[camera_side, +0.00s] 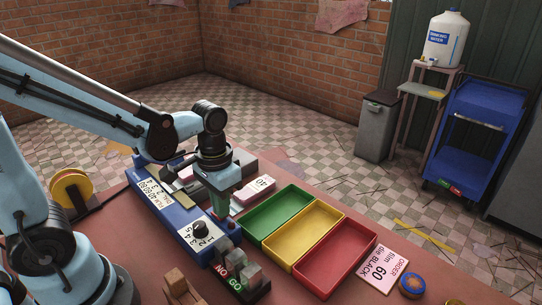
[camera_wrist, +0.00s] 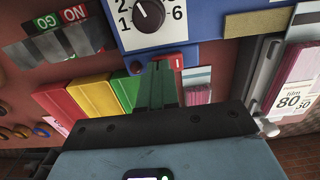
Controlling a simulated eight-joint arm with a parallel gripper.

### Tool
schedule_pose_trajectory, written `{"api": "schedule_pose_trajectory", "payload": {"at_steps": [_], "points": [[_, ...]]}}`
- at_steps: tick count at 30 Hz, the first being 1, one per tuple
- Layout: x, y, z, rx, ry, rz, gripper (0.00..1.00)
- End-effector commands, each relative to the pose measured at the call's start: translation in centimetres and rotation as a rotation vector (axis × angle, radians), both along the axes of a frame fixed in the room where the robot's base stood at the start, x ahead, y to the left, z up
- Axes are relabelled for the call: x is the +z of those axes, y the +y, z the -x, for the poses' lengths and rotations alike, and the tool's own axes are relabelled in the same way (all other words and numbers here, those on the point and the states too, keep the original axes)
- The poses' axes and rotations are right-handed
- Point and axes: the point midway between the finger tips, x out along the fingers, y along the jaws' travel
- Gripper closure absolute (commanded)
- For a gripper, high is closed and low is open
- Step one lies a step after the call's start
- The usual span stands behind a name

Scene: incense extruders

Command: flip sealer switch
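The blue sealer (camera_side: 178,212) stands on the red table, with a black dial (camera_side: 200,229) on its numbered white panel. In the wrist view the dial (camera_wrist: 149,14) points up and left, toward the low numbers. A red rocker switch with a white mark (camera_wrist: 177,62) shows on the sealer's blue edge below the dial. My gripper (camera_wrist: 160,68) has its green fingers together, with nothing visible between them. Its tips are right beside the switch and partly cover it; contact cannot be told. In the side view my gripper (camera_side: 220,214) points down at the sealer's near right end and hides the switch.
Green (camera_side: 262,229), yellow (camera_side: 276,248) and red (camera_side: 310,284) trays stand right of the sealer. A NO/GO block holder (camera_side: 240,284) stands in front. An order card (camera_side: 382,270) and blue roll (camera_side: 412,284) lie at right. A yellow spool (camera_side: 72,190) stands at left.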

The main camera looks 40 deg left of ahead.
Motion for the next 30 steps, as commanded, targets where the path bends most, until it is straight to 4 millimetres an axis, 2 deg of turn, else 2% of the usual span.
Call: {"api": "schedule_pose_trajectory", "payload": {"at_steps": [10, 30], "points": [[0.2, 0.0, 0.0, 0.0, 0.0, -0.001, 1.0], [5.0, 0.0, 0.0, 0.0, 0.0, 0.0, 1.0]]}}
